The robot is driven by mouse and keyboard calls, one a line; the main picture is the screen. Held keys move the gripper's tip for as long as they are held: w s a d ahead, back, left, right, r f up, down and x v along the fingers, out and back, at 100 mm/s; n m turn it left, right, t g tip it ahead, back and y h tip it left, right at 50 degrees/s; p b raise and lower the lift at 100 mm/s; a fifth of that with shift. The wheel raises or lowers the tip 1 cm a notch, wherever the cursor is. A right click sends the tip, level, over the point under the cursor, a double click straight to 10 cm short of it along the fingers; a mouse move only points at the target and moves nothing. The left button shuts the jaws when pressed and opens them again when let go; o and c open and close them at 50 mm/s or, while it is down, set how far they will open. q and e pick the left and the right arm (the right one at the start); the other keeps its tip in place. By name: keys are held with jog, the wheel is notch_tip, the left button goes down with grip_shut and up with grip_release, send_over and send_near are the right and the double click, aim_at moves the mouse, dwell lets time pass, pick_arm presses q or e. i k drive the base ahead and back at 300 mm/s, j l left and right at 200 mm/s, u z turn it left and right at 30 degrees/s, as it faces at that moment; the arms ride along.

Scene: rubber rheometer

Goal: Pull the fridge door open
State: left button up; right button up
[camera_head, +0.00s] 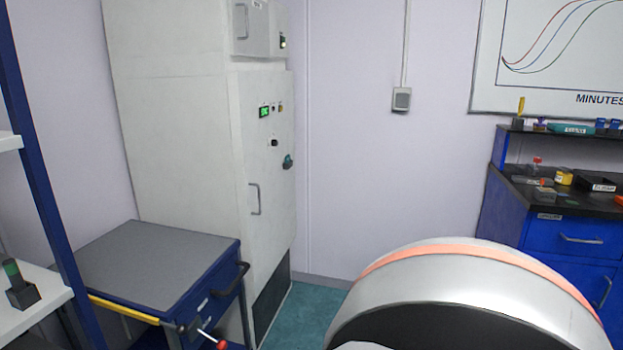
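A tall white cabinet (175,140) stands against the back wall, left of centre. Its narrow front door (270,170) faces right and looks shut. The door has a vertical bar handle (254,199), a small green display (264,112), knobs and a dark rotary switch (288,162). A smaller white door (252,28) with its own handle sits above it. No label shows, so I cannot tell whether this cabinet is the fridge. Neither of my grippers is in view; a large rounded white arm link of mine fills the lower right.
A blue cart (160,268) with a grey top stands in front of the cabinet's lower left. A blue-framed shelf (38,180) is at the left edge. A blue bench (570,240) with a dark top is at right. Teal floor (303,308) shows between.

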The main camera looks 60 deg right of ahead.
aim_at(266, 184)
jog(key=z, duration=1.8)
jog(key=i+l+u, duration=0.1)
jog(key=i+l, duration=0.35)
jog(key=i+l+u, duration=0.1)
jog(key=i+l, duration=0.35)
jog(key=l, duration=0.15)
jog(key=i+l+u, duration=0.1)
jog(key=i+l, duration=0.35)
jog(key=l, duration=0.1)
